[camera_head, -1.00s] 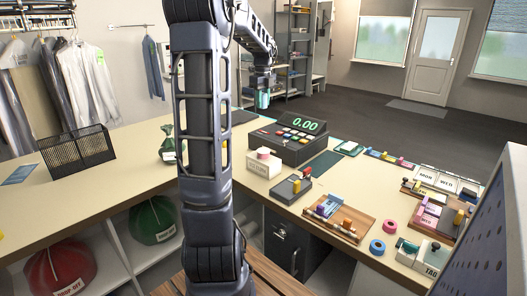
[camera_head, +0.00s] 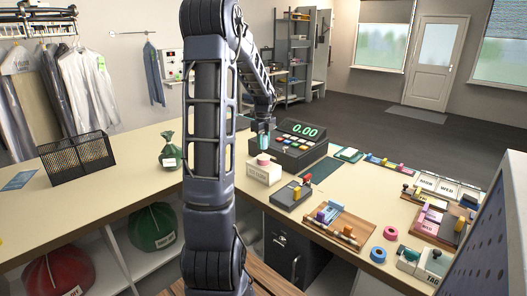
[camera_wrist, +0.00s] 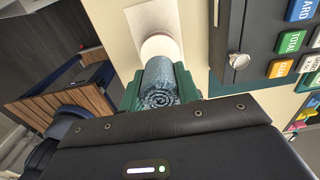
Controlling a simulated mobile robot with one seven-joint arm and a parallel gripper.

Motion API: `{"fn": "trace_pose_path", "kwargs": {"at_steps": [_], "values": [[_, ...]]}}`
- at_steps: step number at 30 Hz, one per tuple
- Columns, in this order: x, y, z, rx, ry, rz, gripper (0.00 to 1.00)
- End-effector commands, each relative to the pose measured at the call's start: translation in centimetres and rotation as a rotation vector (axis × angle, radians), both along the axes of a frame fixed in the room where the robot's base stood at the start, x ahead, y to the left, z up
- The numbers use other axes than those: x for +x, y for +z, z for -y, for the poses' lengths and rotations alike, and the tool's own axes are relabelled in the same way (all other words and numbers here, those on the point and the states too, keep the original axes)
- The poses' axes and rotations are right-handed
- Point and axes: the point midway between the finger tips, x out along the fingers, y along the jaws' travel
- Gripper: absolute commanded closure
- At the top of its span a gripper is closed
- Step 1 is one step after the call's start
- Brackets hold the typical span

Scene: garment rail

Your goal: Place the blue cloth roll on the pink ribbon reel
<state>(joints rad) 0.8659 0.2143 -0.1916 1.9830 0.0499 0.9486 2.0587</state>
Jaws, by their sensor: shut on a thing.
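My gripper (camera_head: 263,132) is shut on the blue cloth roll (camera_head: 263,143), which hangs below the fingers. In the wrist view the roll (camera_wrist: 160,84) sits between the green fingers, its spiral end toward the camera. Just below it, a pale pink round piece (camera_head: 263,159) lies on a white box (camera_head: 264,173); in the wrist view this piece (camera_wrist: 160,47) is just beyond the roll, partly hidden by it. I cannot tell whether they touch.
A cash register (camera_head: 300,143) stands just right of the white box. A dark tray with small pieces (camera_head: 291,195) and a wooden board (camera_head: 339,225) lie nearer. A blue ring (camera_head: 378,254) lies near the pink ring.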

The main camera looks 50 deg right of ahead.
Motion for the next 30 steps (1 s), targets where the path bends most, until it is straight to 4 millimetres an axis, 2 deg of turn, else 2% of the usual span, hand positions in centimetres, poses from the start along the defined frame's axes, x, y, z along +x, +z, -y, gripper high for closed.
{"fn": "trace_pose_path", "kwargs": {"at_steps": [10, 22, 23, 26, 30], "values": [[-0.1, -3.9, 0.0, 0.001, -0.001, -0.001, 0.89], [0.0, -4.4, 0.0, 0.001, 0.0, 0.0, 0.89], [0.0, -4.4, 0.0, 0.001, 0.0, 0.0, 0.66], [0.0, -4.4, 0.0, 0.0, 0.0, 0.0, 0.46], [0.0, -4.4, 0.0, 0.0, 0.0, 0.0, 0.46]]}}
